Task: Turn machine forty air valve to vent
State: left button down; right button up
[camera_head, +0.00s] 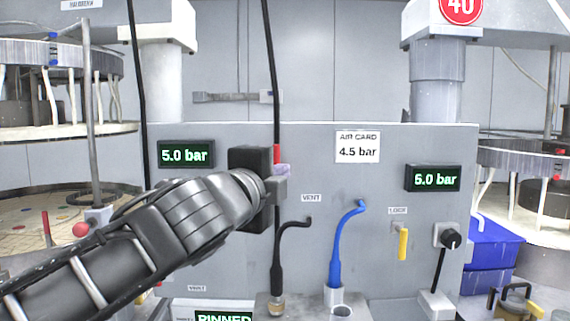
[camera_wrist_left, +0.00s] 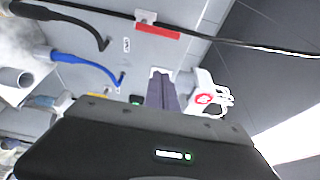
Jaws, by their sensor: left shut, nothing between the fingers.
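The number 40 sign (camera_head: 461,8) marks the machine at the upper right. On the grey panel (camera_head: 375,200), a VENT label (camera_head: 311,198) sits above a blue bent hose or lever (camera_head: 336,250) and a black one (camera_head: 278,255). A black knob (camera_head: 450,238) is at the panel's right. I cannot tell which part is the air valve. My left gripper (camera_head: 283,171) is in front of the panel, up and left of the VENT label, shut and empty. Its closed fingers show in the left wrist view (camera_wrist_left: 161,90), apart from the hoses. My right gripper is not in view.
A card (camera_head: 357,147) reads 4.5 bar. Pressure displays stand left (camera_head: 186,154) and right (camera_head: 433,178). A yellow tag (camera_head: 403,244) hangs under a LOCK label. A black cable (camera_head: 269,70) with a red band runs down beside my gripper. A blue bin (camera_head: 495,243) is at right.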

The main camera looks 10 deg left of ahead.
pick_arm(q)
jog(key=w+a+p, duration=0.2)
jog(key=w+p, duration=0.2)
jog(key=w, duration=0.7)
jog(key=shift+w+a+p, duration=0.3)
jog(key=shift+a+p, duration=0.05)
jog(key=shift+f, duration=0.15)
jog(key=shift+s+a+n+b, duration=0.15)
jog(key=shift+n+b, duration=0.15)
jog(key=shift+b, duration=0.4)
